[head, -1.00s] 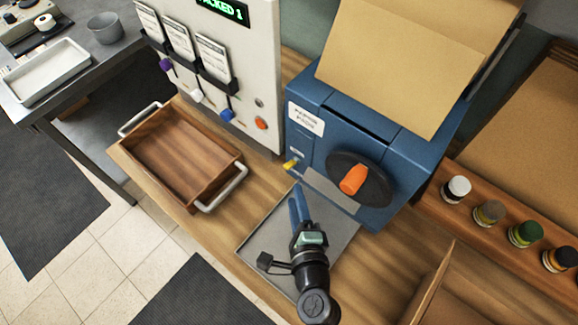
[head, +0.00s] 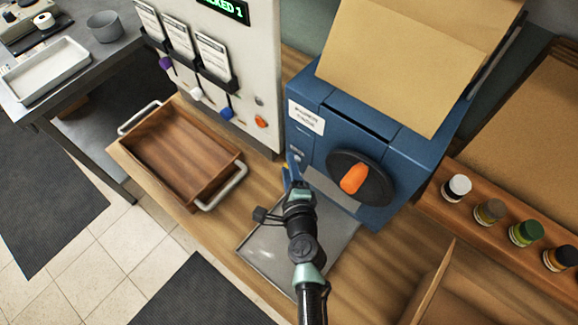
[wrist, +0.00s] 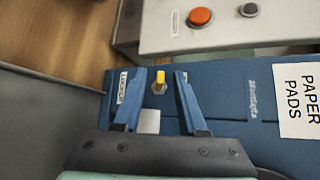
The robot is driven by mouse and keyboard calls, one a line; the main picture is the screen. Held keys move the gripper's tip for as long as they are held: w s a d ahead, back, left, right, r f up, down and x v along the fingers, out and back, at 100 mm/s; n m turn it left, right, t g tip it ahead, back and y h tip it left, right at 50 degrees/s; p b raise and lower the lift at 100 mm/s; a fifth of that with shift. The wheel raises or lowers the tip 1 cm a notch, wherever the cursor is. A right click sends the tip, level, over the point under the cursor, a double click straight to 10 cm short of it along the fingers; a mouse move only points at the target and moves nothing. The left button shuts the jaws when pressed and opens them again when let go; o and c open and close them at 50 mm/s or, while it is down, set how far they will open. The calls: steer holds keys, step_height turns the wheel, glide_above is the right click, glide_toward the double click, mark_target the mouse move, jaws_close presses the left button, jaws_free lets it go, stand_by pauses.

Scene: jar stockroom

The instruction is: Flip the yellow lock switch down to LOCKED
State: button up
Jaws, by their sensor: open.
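The yellow lock switch (wrist: 160,77) is a small lever on a round metal base on the blue dispenser (wrist: 228,95). In the wrist view it stands between the fingertips of my gripper (wrist: 159,82), with a gap on each side. My gripper is open and empty. A small white label (wrist: 123,86) sits beside the switch, partly behind the left finger; its text is too small to read surely. In the head view my gripper (head: 292,178) is at the lower left of the dispenser (head: 345,130), and only a sliver of yellow shows.
An orange knob (head: 354,178) on a black disc is right of the switch. A grey tray (head: 268,255) lies below my gripper. A wooden tray (head: 180,150) is left, beside a white machine (head: 262,60). Several jars (head: 489,212) stand on the right shelf.

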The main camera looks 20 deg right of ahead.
jaws_close()
